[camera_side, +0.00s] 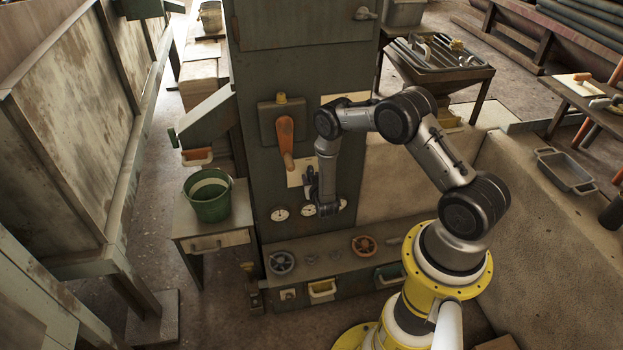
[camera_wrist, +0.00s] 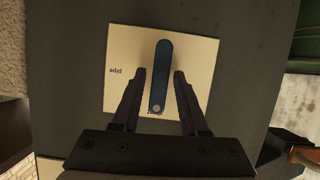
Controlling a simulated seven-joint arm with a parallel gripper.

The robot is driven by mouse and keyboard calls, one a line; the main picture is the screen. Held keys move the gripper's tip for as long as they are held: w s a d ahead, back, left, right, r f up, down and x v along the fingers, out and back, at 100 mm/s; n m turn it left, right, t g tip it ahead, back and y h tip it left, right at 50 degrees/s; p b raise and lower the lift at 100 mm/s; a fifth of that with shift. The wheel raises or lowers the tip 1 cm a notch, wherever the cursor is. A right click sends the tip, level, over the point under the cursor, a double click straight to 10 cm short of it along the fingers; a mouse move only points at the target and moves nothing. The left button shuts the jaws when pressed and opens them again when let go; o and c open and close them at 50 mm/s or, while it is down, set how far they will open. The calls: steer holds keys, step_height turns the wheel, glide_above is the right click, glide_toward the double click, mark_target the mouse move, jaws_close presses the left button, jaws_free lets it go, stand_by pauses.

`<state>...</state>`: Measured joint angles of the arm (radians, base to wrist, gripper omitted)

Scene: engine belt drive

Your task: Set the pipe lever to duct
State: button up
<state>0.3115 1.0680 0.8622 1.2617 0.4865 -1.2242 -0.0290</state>
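The pipe lever (camera_wrist: 163,65) is a dark blue bar with rounded ends, upright in the wrist view on a cream plate (camera_wrist: 202,55). A pale round dot marks its lower end, partly covering a small label I cannot read. A label that looks like an inverted "pipe" (camera_wrist: 116,72) is to the left. My gripper (camera_wrist: 159,73) is open, with one finger on each side of the lever and a visible gap to each. In the side view my gripper (camera_side: 311,178) is at the cabinet front by the cream plate (camera_side: 294,179); the lever is hidden there.
An orange-handled lever (camera_side: 286,140) on a box is just left of my gripper in the side view. Round white gauges (camera_side: 280,214) are below. A ledge with a grey handwheel (camera_side: 281,262) and an orange one (camera_side: 363,245) juts out lower. A green bucket (camera_side: 209,198) stands left.

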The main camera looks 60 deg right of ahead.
steer(key=shift+o, duration=0.5)
steer(key=v, duration=1.3)
steer(key=shift+s+a+r, duration=0.15)
steer(key=shift+s+a, duration=0.1)
steer(key=shift+s, duration=0.05)
